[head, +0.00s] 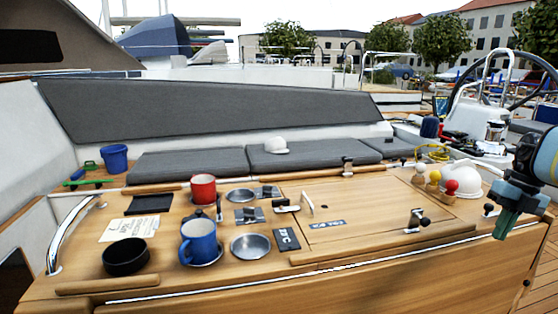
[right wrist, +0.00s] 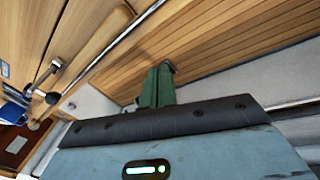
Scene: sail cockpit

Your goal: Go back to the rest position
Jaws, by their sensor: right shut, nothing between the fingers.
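In the right wrist view the shut fingers (right wrist: 157,88) show above slatted wood, apart from any object. My left gripper is in neither view.
On the table stand a blue mug (head: 199,243), a red mug (head: 203,189), a black bowl (head: 126,257) and metal dishes (head: 250,246). Knobs in yellow, white and red (head: 451,187) and a white dome (head: 462,180) sit near my right gripper.

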